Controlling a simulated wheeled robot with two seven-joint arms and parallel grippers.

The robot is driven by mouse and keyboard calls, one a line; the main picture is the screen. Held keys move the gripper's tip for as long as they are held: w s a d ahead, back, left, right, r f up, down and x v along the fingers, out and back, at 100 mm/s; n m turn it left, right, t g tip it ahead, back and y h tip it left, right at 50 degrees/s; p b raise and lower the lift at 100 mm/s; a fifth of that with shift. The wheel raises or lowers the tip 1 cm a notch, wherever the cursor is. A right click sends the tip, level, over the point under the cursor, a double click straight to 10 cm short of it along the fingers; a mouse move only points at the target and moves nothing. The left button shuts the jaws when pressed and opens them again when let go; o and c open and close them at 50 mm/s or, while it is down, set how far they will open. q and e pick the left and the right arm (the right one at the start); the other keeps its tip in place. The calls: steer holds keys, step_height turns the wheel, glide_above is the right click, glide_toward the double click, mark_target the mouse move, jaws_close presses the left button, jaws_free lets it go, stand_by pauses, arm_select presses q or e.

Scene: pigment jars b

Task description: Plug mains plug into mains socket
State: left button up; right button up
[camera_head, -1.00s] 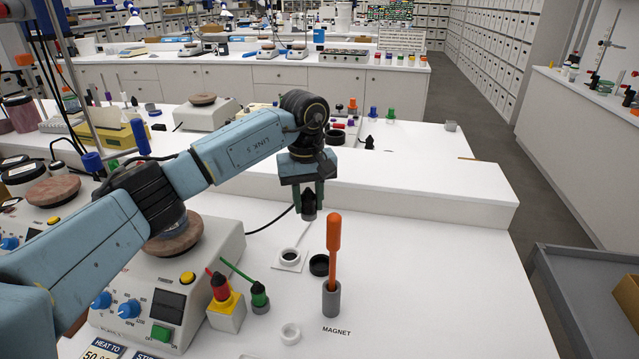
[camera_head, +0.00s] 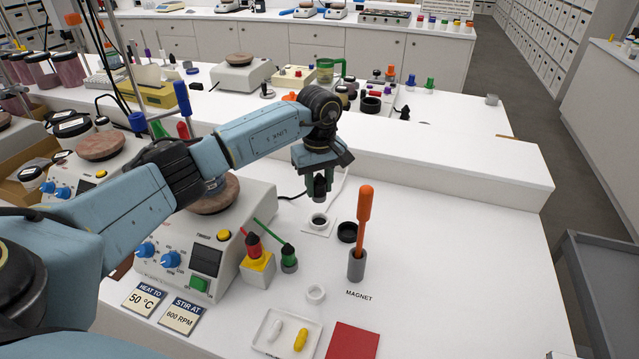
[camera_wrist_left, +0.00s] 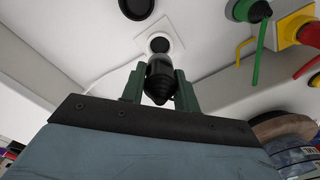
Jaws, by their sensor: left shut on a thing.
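My left gripper (camera_head: 318,187) is shut on the black mains plug (camera_head: 320,186), which hangs between its green fingers with a dark cable behind. The plug also shows between the fingers in the left wrist view (camera_wrist_left: 159,80), a black, stepped, tapered body. The mains socket (camera_head: 319,221) is a white square plate with a raised ring and a dark round opening. The plug is above the plate, apart from it in the head view. In the left wrist view, the socket (camera_wrist_left: 160,44) lies just beyond the plug's end. My right gripper is not in view.
Right of the socket are a black ring (camera_head: 348,232) and an orange rod in a grey holder (camera_head: 356,264). Left are a red-and-yellow connector (camera_head: 256,262), a green one (camera_head: 289,259) and a hotplate (camera_head: 205,245). A raised white ledge (camera_head: 450,172) runs behind.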

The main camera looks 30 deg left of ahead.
mark_target(319, 202)
arm_select(q)
steer(key=shift+f+b, duration=1.95)
steer(key=shift+f, duration=0.85)
steer(key=shift+b, duration=0.3)
steer(key=shift+f+b, duration=1)
steer(key=shift+f, duration=0.35)
steer(key=o, duration=1.1)
steer(key=shift+c, duration=0.2)
steer(key=shift+r, duration=0.1)
step_height(319, 202, up, 13)
steer(key=shift+r, duration=0.15)
